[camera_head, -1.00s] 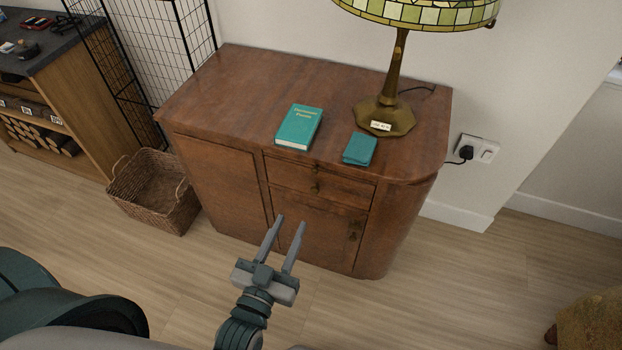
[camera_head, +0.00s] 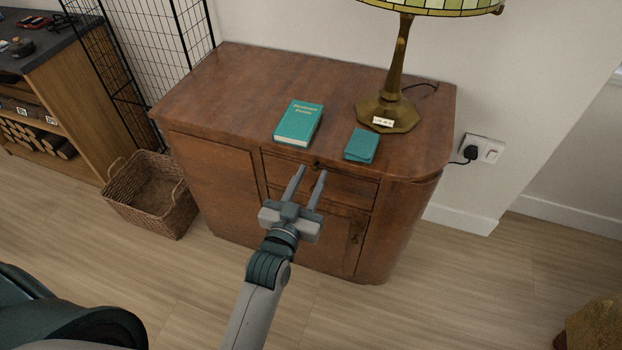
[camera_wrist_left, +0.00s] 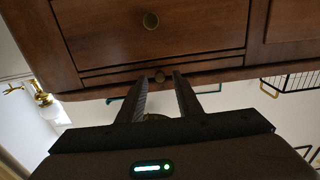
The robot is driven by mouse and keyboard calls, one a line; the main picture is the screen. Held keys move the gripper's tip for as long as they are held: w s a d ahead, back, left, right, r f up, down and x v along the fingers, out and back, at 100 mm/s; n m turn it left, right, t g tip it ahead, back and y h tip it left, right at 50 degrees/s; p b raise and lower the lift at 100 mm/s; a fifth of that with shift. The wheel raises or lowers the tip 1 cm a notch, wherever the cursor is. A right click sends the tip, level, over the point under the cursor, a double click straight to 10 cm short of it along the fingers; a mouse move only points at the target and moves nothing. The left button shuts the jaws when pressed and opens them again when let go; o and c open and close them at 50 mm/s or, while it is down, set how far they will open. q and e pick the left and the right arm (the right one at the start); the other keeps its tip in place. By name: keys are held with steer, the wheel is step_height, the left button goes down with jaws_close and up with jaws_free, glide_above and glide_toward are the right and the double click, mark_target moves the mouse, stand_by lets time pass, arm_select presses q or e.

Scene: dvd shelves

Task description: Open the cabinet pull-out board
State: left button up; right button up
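The brown wooden cabinet (camera_head: 215,165) has a thin pull-out board (camera_head: 285,160) just under its top, above a drawer (camera_head: 345,188). The board has a small brass knob (camera_head: 316,164). I cannot tell whether the fingertips reach around the knob. The board looks flush with the cabinet front. My right gripper is not in view.
On the cabinet top (camera_head: 225,85) are a teal book (camera_head: 299,122), a smaller teal item (camera_head: 361,145) and a lamp (camera_head: 397,75). A wicker basket (camera_head: 150,205) stands on the floor at the cabinet's left. The floor in front is clear.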

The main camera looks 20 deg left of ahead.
arm_select(q)
steer(key=shift+w, duration=0.35)
jaws_close()
